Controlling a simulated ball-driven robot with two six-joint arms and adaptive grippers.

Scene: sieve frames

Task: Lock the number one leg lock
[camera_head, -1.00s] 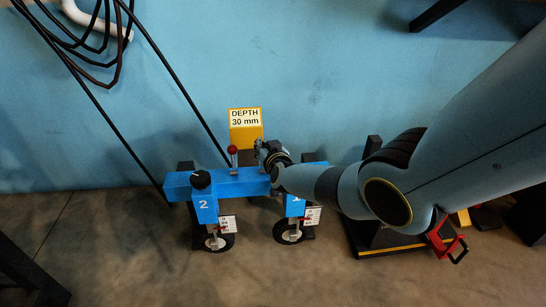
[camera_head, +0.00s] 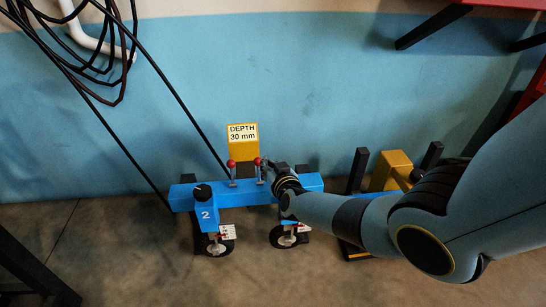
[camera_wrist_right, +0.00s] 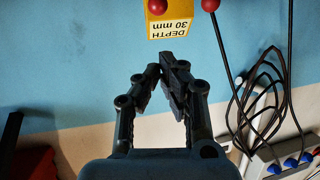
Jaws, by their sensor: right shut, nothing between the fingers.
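A blue beam (camera_head: 262,189) on wheeled legs stands by the wall. Two upright levers with red knobs rise from it: a left knob (camera_head: 231,163) and a right knob (camera_head: 257,161). The left leg (camera_head: 207,214) is marked 2 and has a black knob on top. The right leg shows its wheel (camera_head: 283,237); its upper part and number are hidden behind my right arm. My right gripper (camera_head: 268,168) is shut and empty, just right of the right lever. In the wrist view, its fingertips (camera_wrist_right: 168,66) meet below two red knobs (camera_wrist_right: 157,6).
A yellow block (camera_head: 242,147) labelled DEPTH 30 mm stands behind the beam. Another yellow block (camera_head: 390,170) with black posts is at the right, partly behind my arm. Black cables (camera_head: 100,60) hang at the left. The floor in front is clear.

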